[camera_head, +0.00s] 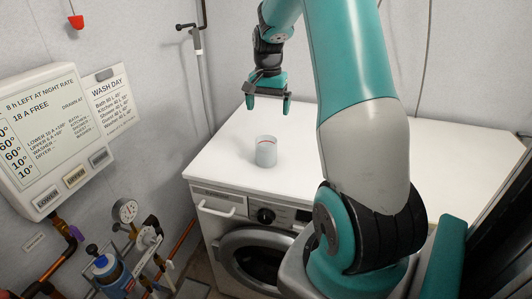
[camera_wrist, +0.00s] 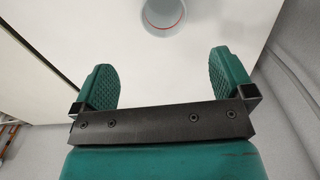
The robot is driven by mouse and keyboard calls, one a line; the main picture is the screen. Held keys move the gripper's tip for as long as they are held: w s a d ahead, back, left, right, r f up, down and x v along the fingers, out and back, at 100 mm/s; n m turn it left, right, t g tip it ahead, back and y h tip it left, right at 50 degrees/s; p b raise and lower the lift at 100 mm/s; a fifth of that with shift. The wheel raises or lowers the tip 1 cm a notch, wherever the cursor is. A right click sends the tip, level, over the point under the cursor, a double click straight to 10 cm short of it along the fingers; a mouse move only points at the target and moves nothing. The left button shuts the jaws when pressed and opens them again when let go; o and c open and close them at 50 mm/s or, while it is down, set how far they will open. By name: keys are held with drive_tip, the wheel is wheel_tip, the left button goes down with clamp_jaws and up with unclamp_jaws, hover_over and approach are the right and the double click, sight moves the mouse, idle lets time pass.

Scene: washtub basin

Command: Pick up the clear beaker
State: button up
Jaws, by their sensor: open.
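The clear beaker (camera_head: 266,151) stands upright on the white top of the washing machine, near its front left part. A thin red line runs round it near the rim. In the wrist view the beaker (camera_wrist: 170,14) is at the top edge and partly cut off, seen from above. My gripper (camera_head: 268,104) is open and empty, above the white top and apart from the beaker. In the wrist view its two green fingers (camera_wrist: 166,80) are spread wide, with only bare white surface between them. The beaker lies beyond the fingertips.
The washing machine's white top (camera_head: 225,155) is otherwise clear around the beaker. A wall panel (camera_head: 50,125) and a wash-day notice (camera_head: 112,98) are at the left. A gauge (camera_head: 125,211) and pipework stand left of the machine. A grey pipe (camera_head: 201,75) runs up the back wall.

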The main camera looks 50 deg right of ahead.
sight(267, 148)
drive_tip(key=shift+w+a+f+p, duration=0.15)
drive_tip(key=shift+f+p, duration=0.7)
drive_tip(key=shift+f, duration=2.95)
drive_tip(key=shift+w+d+f+p, duration=0.1)
drive_tip(key=shift+f+p, duration=0.75)
drive_tip(key=shift+f, duration=2.9)
drive_tip(key=shift+c, duration=0.5)
drive_tip(key=c, duration=0.9)
